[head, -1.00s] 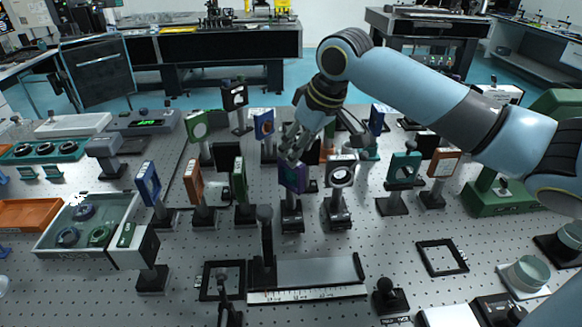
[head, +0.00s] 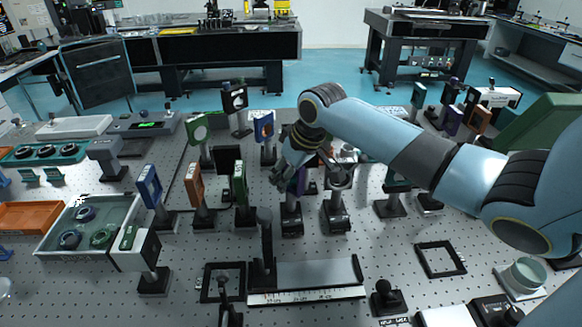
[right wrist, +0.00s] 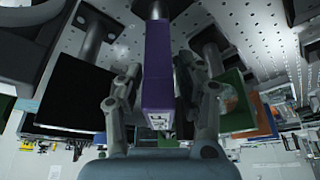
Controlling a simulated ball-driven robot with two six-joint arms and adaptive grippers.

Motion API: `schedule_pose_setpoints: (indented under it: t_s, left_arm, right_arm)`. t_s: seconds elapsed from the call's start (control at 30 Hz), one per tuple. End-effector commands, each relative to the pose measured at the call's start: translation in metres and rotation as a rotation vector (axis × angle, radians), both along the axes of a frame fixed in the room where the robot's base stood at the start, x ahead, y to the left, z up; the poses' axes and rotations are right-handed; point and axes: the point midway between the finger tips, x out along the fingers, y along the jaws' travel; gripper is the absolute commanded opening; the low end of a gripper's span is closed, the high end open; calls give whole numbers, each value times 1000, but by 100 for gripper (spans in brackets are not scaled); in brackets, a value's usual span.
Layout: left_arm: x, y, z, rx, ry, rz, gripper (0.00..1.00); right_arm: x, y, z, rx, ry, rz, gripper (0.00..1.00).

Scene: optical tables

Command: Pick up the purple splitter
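The purple splitter (head: 301,182) stands upright on a black post and base near the middle of the optical table. In the head view my right gripper (head: 286,181) is at its upper part and partly hides it. In the right wrist view the purple splitter (right wrist: 158,70) shows edge-on between the two fingers of my right gripper (right wrist: 158,85). One finger is on each side, and narrow gaps seem to show, so the gripper looks open around it. My left gripper is not in view.
Close neighbours are a green-framed mount (head: 239,184) on the left and a round-lens mount (head: 338,182) on the right. An orange mount (head: 194,184) and a blue mount (head: 149,187) stand farther left. A grey tray (head: 130,212) holds ring parts. A ruler plate (head: 308,294) lies in front.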

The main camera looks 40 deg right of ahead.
Motion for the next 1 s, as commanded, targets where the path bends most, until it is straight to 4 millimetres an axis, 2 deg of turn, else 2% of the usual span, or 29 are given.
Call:
schedule_pose_setpoints:
  t_s: [0.03, 0.27, 0.77, 0.87, 1.0]
  left_arm:
    - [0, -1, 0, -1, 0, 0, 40]
    - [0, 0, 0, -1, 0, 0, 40]
    - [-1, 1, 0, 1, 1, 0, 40]
    - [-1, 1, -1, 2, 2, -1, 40]
    - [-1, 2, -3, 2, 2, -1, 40]
  right_arm:
    - [0, 0, 0, 0, 0, 0, 29]
    - [0, 0, 0, 0, 0, 0, 0]
    - [1, 0, 2, 0, -2, 0, 0]
    - [1, -1, 9, -2, -4, 0, 0]
    - [2, -1, 33, -2, -6, 2, 0]
